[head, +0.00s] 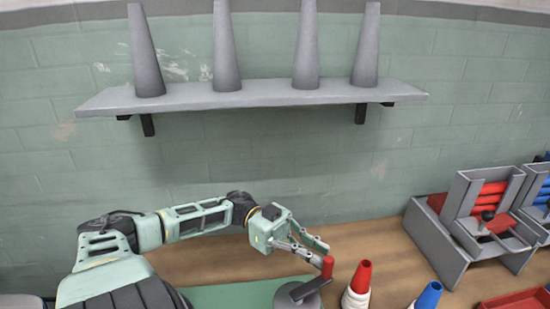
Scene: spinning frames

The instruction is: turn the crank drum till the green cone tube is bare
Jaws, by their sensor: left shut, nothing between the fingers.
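A grey round crank drum (293,298) stands at the bottom edge of the head view, partly cut off. Its upright red handle (327,268) rises at its right side. My left gripper (323,254) is shut and empty, with its fingertips at the top of the red handle; I cannot tell whether they touch it. A red-tipped cone (362,277) with white wound around its lower part stands right of the drum. A blue-tipped cone (430,295) with white below stands further right. No green cone tube is in view. My right gripper is not in view.
A grey wall shelf (260,97) holds several bare grey cones above. Grey racks (452,242) with red and blue tubes stand at the right. A red tray (515,300) is cut off at bottom right. A green mat (235,294) lies left of the drum.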

